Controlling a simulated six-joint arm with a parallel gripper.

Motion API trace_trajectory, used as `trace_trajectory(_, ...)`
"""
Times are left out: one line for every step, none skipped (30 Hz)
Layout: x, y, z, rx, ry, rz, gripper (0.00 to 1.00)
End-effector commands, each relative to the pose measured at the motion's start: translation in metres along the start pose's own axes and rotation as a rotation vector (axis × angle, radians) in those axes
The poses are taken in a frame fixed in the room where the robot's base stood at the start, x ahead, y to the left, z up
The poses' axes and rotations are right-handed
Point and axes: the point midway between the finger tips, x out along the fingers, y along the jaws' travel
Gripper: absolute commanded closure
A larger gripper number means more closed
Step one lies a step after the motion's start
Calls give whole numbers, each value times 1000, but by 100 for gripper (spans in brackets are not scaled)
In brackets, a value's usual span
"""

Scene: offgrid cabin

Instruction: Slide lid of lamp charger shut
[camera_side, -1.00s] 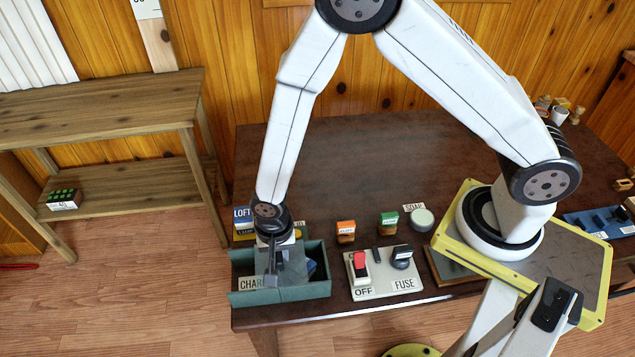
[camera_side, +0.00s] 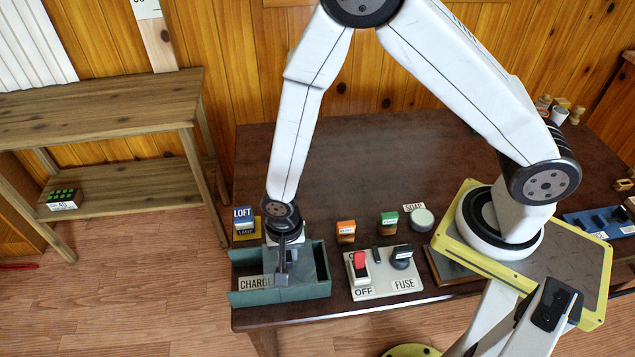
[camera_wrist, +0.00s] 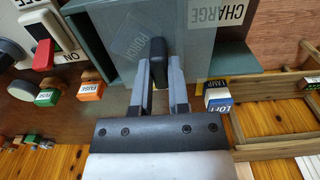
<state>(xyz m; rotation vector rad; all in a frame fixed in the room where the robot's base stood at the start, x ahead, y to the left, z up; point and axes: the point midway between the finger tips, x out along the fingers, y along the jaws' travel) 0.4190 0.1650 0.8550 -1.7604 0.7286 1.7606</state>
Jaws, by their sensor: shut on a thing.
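The lamp charger (camera_side: 303,293) is a green box marked CHARGE at the table's front left edge; it also shows in the wrist view (camera_wrist: 250,48). Its translucent grey lid (camera_wrist: 195,60) lies over the right part of the box in the side view. A strip at the box's left end is uncovered there. A label reading PORCH (camera_wrist: 128,42) shows dimly through the lid. My gripper (camera_side: 281,272) is shut on the lid's black knob (camera_wrist: 158,58), with a finger on either side of it in the wrist view.
A blue and white LOFT block (camera_side: 243,216) stands behind the charger's left end. A switch panel (camera_side: 377,292) with a red switch and a black FUSE knob is close on the right. Orange (camera_side: 346,229) and green-topped (camera_side: 389,221) blocks stand behind it. The table's middle is clear.

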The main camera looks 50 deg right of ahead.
Motion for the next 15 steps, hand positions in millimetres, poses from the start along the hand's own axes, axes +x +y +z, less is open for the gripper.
trace_trajectory(0, 2, 0, 0, 0, -1, 100)
trace_trajectory(0, 2, 0, 0, 0, -1, 100)
trace_trajectory(0, 3, 0, 0, 0, -1, 100)
trace_trajectory(0, 4, 0, 0, 1, -1, 100)
trace_trajectory(0, 4, 0, 0, 1, -2, 100)
trace_trajectory(0, 5, 0, 0, 1, -2, 100)
trace_trajectory(0, 5, 0, 0, 1, -2, 100)
trace_trajectory(0, 5, 0, 0, 1, -2, 100)
trace_trajectory(0, 5, 0, 0, 1, -2, 100)
trace_trajectory(0, 5, 0, 0, 1, -2, 100)
trace_trajectory(0, 5, 0, 0, 1, -2, 100)
trace_trajectory(0, 5, 0, 0, 1, -2, 100)
trace_trajectory(0, 5, 0, 0, 1, -2, 100)
trace_trajectory(0, 5, 0, 0, 1, -2, 100)
trace_trajectory(0, 5, 0, 0, 0, -2, 100)
